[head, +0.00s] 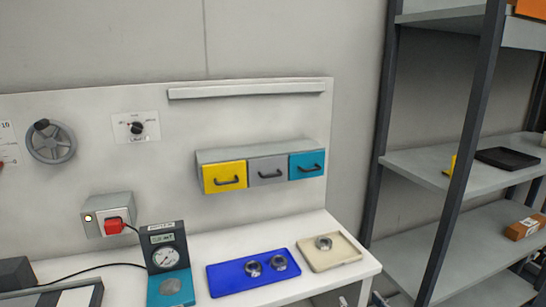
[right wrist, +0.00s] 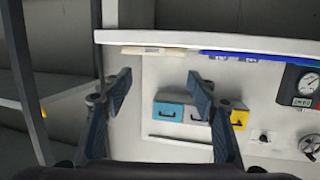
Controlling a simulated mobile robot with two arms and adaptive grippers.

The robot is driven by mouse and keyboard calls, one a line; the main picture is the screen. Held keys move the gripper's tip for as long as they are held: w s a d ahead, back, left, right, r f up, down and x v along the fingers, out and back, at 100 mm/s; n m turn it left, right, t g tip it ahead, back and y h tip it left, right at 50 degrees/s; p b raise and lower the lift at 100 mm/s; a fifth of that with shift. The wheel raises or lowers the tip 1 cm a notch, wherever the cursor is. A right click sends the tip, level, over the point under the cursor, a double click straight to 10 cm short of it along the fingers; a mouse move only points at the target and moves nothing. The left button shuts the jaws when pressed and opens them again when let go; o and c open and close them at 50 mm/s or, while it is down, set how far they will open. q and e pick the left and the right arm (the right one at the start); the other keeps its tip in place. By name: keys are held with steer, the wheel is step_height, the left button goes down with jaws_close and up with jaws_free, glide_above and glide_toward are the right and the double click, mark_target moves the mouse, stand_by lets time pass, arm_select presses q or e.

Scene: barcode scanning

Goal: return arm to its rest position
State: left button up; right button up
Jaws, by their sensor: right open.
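My right gripper (right wrist: 159,78) shows large in the right wrist view, its two fingers wide apart with nothing between them. In the head view only a small part of what seems to be the right gripper shows at the bottom edge, beside the table's right end. The wrist picture is upside down, with the table edge and drawers beyond the fingers. My left gripper is in neither view.
The white table (head: 215,246) holds a blue tray (head: 228,281) with two metal parts, a beige tray (head: 345,256) with one, and a gauge (head: 166,258). Yellow, grey and teal drawers (head: 265,172) hang on the back panel. A grey shelf rack (head: 420,164) stands at right.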

steer(key=s+d+f+g+h, duration=0.15)
steer(key=s+f, duration=0.35)
steer(key=f, duration=0.8)
steer(key=s+f+g, duration=0.3)
steer(key=s+f, duration=0.1)
steer(key=f, duration=0.9)
steer(key=s+d+f+g, duration=0.1)
steer(key=s+f+g, duration=0.3)
steer(key=f, duration=0.9)
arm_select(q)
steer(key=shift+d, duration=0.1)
arm_select(e)
steer(key=s+f+g, duration=0.2)
steer(key=s+f, duration=0.4)
steer(key=s, duration=0.6)
steer(key=s+f+g, duration=0.2)
steer(key=s+f, duration=0.5)
steer(key=s, duration=0.5)
steer(key=s+f+g, duration=0.2)
steer(key=s+f, duration=0.5)
steer(key=s, duration=0.5)
steer(key=shift+s+f+n+h, duration=0.2)
steer(key=shift+n+h, duration=0.1)
steer(key=shift+h, duration=0.15)
